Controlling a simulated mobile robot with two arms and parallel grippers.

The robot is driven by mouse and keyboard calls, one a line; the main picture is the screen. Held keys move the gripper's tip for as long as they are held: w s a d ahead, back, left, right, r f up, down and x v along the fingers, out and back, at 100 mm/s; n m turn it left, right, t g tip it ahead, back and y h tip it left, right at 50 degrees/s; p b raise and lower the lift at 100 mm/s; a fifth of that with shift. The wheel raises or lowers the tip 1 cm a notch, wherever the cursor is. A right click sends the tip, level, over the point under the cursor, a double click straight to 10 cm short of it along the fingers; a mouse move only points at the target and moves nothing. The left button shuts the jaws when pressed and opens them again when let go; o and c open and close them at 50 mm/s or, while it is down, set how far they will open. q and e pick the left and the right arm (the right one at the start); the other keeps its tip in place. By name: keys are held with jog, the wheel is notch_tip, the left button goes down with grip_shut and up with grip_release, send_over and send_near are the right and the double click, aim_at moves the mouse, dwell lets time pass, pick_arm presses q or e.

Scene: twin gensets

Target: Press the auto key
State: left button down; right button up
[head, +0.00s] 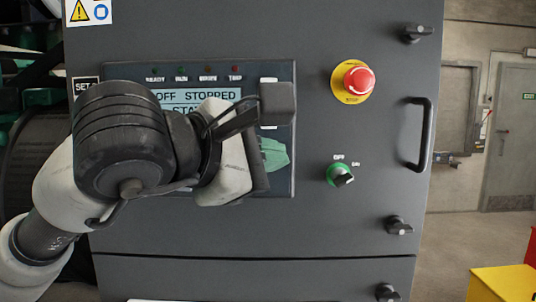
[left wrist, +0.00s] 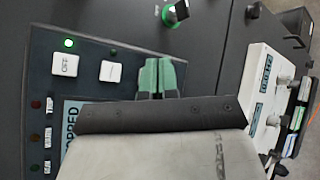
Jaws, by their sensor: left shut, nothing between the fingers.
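The control panel (head: 288,182) is on a grey cabinet door, its display reading OFF STOPPED. My left gripper is shut and empty in front of the panel's right side; its green fingertips (head: 274,154) show there, and also in the left wrist view (left wrist: 155,77). There, a white key (left wrist: 65,64) that seems to read OFF has a lit green lamp beside it. A second white key (left wrist: 111,72) has an unlit lamp; its label is unreadable. The fingertips are just right of it in that view. No auto label is readable; contact cannot be told. My right gripper is out of view.
A red emergency stop (head: 357,81) and a green-collared OFF/ON switch (head: 341,175) are right of the panel. A door handle (head: 419,135) and latches stick out farther right. A white unit with knobs (left wrist: 262,95) shows in the wrist view.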

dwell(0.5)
pick_arm(q)
jog(key=shift+w, duration=0.15)
jog(key=shift+w+b, duration=0.3)
jog(key=shift+w, duration=0.45)
dwell(0.6)
jog(key=shift+s, duration=0.1)
jog(key=shift+s+b, duration=0.75)
jog(key=shift+s, duration=0.05)
